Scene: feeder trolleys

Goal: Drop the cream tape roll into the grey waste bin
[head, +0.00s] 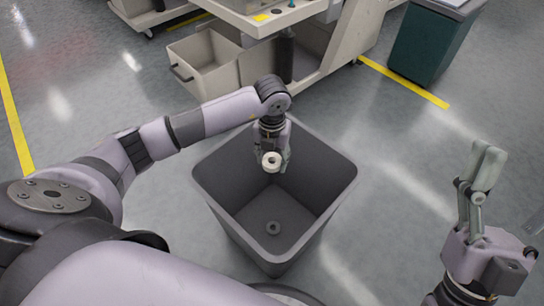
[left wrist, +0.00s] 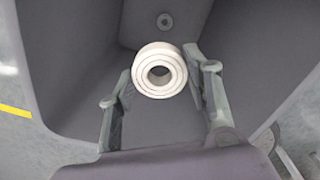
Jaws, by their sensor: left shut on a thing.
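The cream tape roll (head: 271,168) is held by my left gripper (head: 272,158) over the open mouth of the grey waste bin (head: 207,187). In the left wrist view, the roll (left wrist: 143,68) sits between the two fingers of the left gripper (left wrist: 160,66), its round hole facing the camera. The bin's inner walls (left wrist: 70,70) surround it there. My right gripper (head: 485,165) is raised at the right, apart from the bin; its fingers appear close together from this angle, and whether they are shut is unclear.
A small grey ring-shaped thing (head: 273,228) lies on the bin's floor. A beige trolley (head: 330,62) with an open box (head: 203,72) stands behind the bin. Yellow lines mark the floor, clear around the bin.

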